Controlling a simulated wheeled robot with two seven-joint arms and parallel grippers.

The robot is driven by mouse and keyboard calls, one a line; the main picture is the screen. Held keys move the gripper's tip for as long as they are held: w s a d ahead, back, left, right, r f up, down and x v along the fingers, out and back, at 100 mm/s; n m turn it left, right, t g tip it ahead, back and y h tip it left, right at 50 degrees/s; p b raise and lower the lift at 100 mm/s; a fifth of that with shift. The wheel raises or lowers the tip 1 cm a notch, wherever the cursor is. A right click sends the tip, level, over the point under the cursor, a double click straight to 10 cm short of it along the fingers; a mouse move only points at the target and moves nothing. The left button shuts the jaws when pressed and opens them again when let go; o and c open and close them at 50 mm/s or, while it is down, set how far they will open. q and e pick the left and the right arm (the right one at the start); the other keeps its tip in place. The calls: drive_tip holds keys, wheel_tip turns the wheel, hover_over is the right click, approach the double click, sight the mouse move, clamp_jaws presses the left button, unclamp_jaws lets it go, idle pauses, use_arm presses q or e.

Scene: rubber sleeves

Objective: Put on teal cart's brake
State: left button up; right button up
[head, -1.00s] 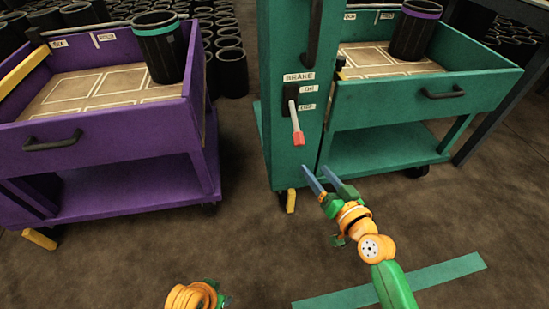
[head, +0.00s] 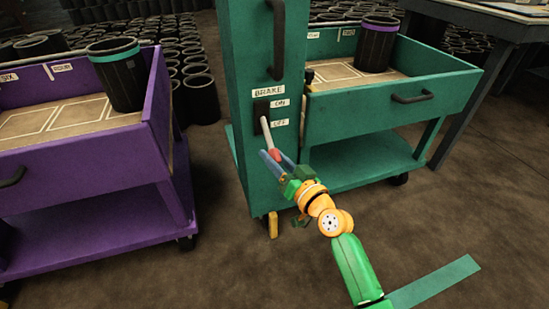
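The teal cart (head: 395,118) stands at the right, with a tall teal panel at its left end. On the panel is a brake lever (head: 266,131) with a pale shaft and a red tip. It slants down from a dark slot, its tip below the "OFF" label (head: 280,123); the "ON" label (head: 280,103) is above. My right gripper (head: 275,157) is at the red tip, its blue fingers apart on either side of it. I cannot tell whether they touch it. My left gripper is not in view.
A purple cart (head: 85,157) stands at the left, holding a black sleeve with a teal band (head: 117,75). The teal cart holds a black sleeve with a purple band (head: 376,45). A dark table (head: 465,30) is at the right. The floor in front is clear.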

clamp_jaws()
idle(1.1)
